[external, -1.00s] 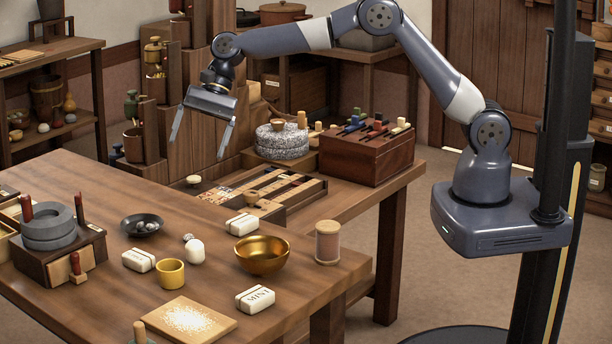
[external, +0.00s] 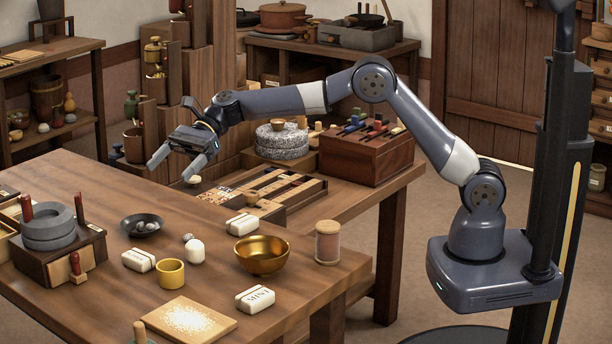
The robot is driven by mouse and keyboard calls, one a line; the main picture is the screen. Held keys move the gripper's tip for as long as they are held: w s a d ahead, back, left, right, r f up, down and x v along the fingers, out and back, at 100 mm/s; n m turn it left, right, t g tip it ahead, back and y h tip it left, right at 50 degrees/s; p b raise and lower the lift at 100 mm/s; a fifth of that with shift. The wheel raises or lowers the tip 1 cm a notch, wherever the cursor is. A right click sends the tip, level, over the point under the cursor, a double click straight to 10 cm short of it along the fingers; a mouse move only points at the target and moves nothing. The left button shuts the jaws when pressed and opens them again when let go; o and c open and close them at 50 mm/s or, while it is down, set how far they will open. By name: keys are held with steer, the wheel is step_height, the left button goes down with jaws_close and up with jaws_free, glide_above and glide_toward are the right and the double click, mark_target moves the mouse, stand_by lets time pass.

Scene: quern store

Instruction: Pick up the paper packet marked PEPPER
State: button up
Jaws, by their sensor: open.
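Three white paper packets lie on the front wooden table. One (external: 255,299) at the front right reads MINT. Another packet (external: 138,260) lies left of the yellow cup, and a third packet (external: 242,224) lies behind the brass bowl. Their lettering is too small to read, so I cannot tell which one is marked PEPPER. My gripper (external: 171,170) is open and empty, above the back part of the table. Its fingers point down and to the left, apart from all three packets.
A brass bowl (external: 262,256), a yellow cup (external: 171,273), a white egg-shaped object (external: 195,251), a dark dish (external: 142,226) and a thread spool (external: 328,242) stand near the packets. A powdered board (external: 190,320) lies in front. A stone quern (external: 282,140) stands behind.

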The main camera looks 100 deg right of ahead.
glide_toward(139, 261)
steer(key=d, duration=0.2)
steer(key=s+d, duration=0.2)
steer(key=d, duration=0.1)
steer(key=shift+s+d+r, duration=0.1)
steer(key=shift+s+d, duration=0.05)
steer(key=shift+d, duration=0.2)
steer(key=shift+a+f, duration=0.1)
steer(key=shift+f, duration=0.25)
steer(key=x, duration=1)
steer(key=shift+w+a+f, duration=0.1)
steer(key=shift+w+a, duration=0.05)
steer(key=shift+w, duration=0.1)
steer(key=shift+c, duration=0.6)
steer(key=c, duration=0.9)
steer(key=shift+c, duration=0.2)
